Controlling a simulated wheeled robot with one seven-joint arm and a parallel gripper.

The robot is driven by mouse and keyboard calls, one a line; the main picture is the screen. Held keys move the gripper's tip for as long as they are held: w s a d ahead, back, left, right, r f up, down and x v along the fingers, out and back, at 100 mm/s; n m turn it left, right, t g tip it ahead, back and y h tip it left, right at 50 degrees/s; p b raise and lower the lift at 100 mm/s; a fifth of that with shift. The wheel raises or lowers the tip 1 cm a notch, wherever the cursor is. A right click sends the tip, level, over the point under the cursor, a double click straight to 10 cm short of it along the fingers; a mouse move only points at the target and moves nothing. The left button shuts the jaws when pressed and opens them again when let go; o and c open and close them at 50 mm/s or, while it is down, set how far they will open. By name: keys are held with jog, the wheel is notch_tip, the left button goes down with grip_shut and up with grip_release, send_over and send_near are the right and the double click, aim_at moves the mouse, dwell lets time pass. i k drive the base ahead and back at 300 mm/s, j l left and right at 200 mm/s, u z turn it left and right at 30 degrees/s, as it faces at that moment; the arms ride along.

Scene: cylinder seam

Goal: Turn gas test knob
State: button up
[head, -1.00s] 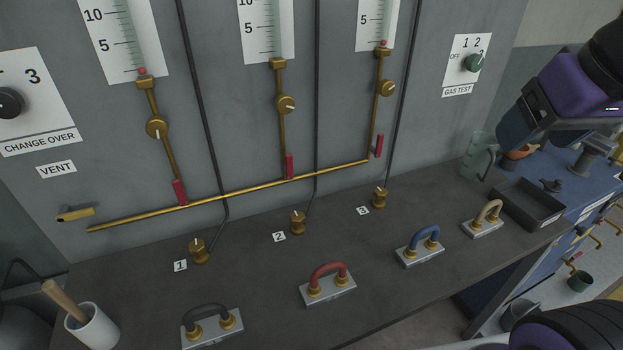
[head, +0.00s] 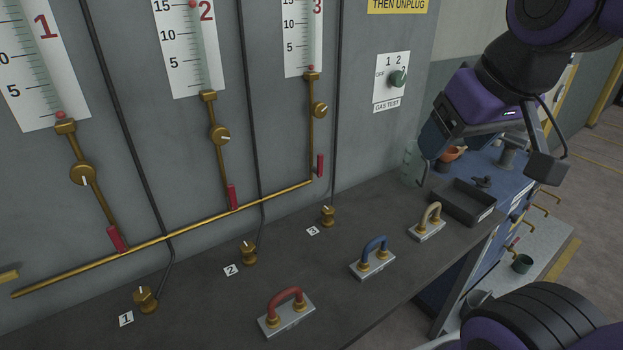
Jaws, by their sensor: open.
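The plate is marked OFF, 1 and 2, with another mark partly hidden by the knob. I cannot clearly read where the knob points. A "GAS TEST" label sits under it. My gripper (head: 434,137) is at the right, below and to the right of the knob in the picture and apart from it. It is open, with nothing seen in it, though its fingertips are hard to make out.
A green jug (head: 411,165) and a dark tray (head: 462,205) stand on the bench's right end. Red, blue and tan handled blocks line the bench front. A brass pipe (head: 200,224) and gauges with valves cover the panel. The panel face around the knob is clear.

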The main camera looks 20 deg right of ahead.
aim_at(398, 79)
jog(key=l+z, duration=0.2)
jog(key=l, duration=0.3)
jog(key=i+l+z, duration=0.2)
jog(key=l, duration=0.25)
jog(key=i+l+z, duration=0.2)
jog(key=l, duration=0.3)
jog(key=k, duration=0.1)
